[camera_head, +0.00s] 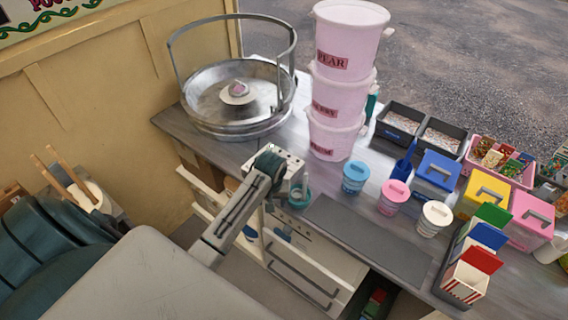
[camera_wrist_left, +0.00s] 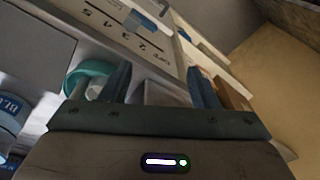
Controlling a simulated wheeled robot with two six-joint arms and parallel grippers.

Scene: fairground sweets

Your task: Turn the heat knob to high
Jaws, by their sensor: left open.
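A pale control box (camera_head: 291,163) stands on the counter in front of the metal floss bowl. My left gripper (camera_head: 268,168) is at the box's left front edge and hides part of its face. In the left wrist view my left gripper (camera_wrist_left: 158,85) is open, with nothing visible between its two fingers. Beyond the fingers is a pale panel (camera_wrist_left: 118,28) printed with numerals. A small grey-blue part beside the panel may be the heat knob (camera_wrist_left: 158,12), but I cannot tell its setting. My right gripper is out of view.
A teal ring-shaped item (camera_head: 300,196) sits close to the gripper, right of it. The floss bowl (camera_head: 238,98) is behind, and stacked pink buckets (camera_head: 338,112) stand right of the box. A dark mat (camera_head: 367,240) leaves free room at the counter's front.

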